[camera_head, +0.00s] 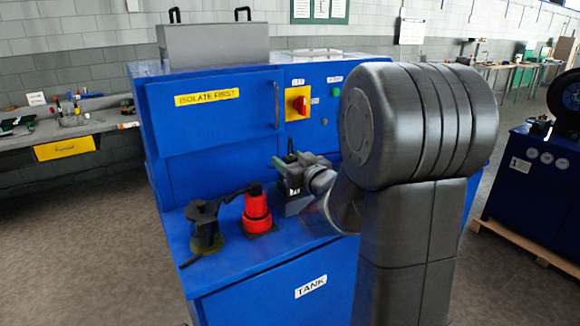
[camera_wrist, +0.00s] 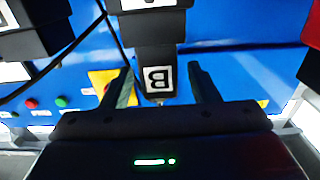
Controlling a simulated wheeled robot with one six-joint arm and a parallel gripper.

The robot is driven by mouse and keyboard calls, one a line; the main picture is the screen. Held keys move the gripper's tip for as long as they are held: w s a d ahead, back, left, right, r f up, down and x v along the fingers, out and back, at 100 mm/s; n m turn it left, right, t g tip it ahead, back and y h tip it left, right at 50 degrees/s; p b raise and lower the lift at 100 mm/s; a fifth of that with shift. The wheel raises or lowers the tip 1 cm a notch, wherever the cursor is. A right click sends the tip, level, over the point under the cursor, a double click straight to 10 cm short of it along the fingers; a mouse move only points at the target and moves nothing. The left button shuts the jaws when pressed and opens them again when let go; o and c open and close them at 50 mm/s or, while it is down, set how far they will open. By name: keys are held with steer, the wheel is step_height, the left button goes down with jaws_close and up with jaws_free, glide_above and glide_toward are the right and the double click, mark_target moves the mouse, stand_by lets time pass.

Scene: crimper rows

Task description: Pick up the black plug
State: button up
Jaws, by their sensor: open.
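A black block-shaped piece (camera_wrist: 160,52), seemingly the black plug, shows in the wrist view with a white label marked with an upside-down letter like B. My gripper (camera_wrist: 159,69) is open. Its two fingers stand on either side of the lower end of this piece, with a visible gap on each side. In the head view my gripper (camera_head: 290,165) is over the right part of the blue ledge, above a dark grey block (camera_head: 296,206). The gripper and arm hide much of the plug there.
A red and black fitting (camera_head: 257,210) and a dark fitting (camera_head: 205,230) stand left of my gripper on the blue ledge (camera_head: 232,259). Behind rises the blue cabinet (camera_head: 215,125) with a red switch (camera_head: 300,104). A black cable (camera_wrist: 62,56) crosses the wrist view's left side.

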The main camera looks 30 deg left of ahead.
steer(key=shift+x, duration=1.05)
steer(key=c, duration=1.1)
